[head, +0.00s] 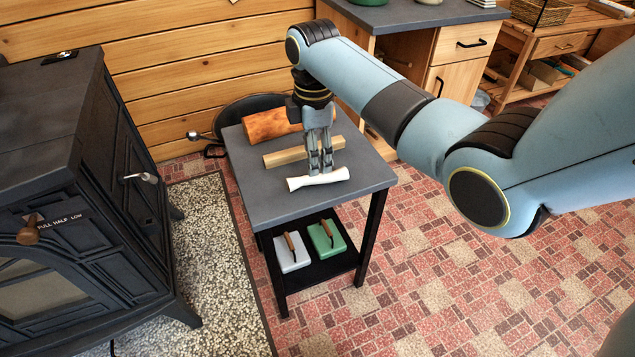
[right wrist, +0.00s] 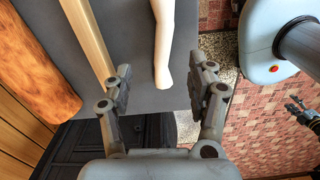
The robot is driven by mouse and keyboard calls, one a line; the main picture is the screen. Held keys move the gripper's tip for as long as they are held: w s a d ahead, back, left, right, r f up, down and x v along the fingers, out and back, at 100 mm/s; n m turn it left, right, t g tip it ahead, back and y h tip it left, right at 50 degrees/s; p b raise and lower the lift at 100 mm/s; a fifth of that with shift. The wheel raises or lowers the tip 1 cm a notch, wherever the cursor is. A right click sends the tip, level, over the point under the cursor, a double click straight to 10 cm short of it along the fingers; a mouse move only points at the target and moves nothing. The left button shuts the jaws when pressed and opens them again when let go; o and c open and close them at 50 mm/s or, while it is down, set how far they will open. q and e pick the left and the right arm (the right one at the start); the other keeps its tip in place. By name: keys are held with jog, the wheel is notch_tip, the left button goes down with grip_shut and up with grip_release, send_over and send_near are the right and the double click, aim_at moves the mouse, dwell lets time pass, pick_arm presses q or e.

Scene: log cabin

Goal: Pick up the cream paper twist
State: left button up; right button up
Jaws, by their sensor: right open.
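The cream paper twist (head: 300,183) lies near the front of the grey top of a small table in the head view. In the right wrist view the twist (right wrist: 163,40) is pale and long, with its flared end toward the gripper. My right gripper (head: 320,170) points down just above or behind the twist; the exact gap is hard to tell. In the right wrist view the right gripper (right wrist: 164,76) is open, with its fingers to either side of the twist's line and nothing between them held. My left gripper (right wrist: 300,108) seems to show small at the right edge there.
A wooden stick (head: 284,156) and an orange-brown log (head: 265,125) lie behind the twist on the small table (head: 260,200). Its lower shelf holds a grey box (head: 291,262) and a green box (head: 325,247). A black stove (head: 80,200) stands at left, a desk (head: 400,20) behind.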

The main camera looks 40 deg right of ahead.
aim_at(317, 179)
jog(key=shift+f, duration=0.6)
jog(key=f, duration=0.1)
jog(key=f+b, duration=0.1)
jog(key=f, duration=0.1)
jog(key=f+b, duration=0.1)
jog(key=f, duration=0.1)
jog(key=shift+s+d, duration=0.15)
jog(key=shift+s, duration=0.2)
jog(key=shift+r, duration=0.1)
jog(key=shift+c, duration=0.2)
jog(key=c, duration=0.9)
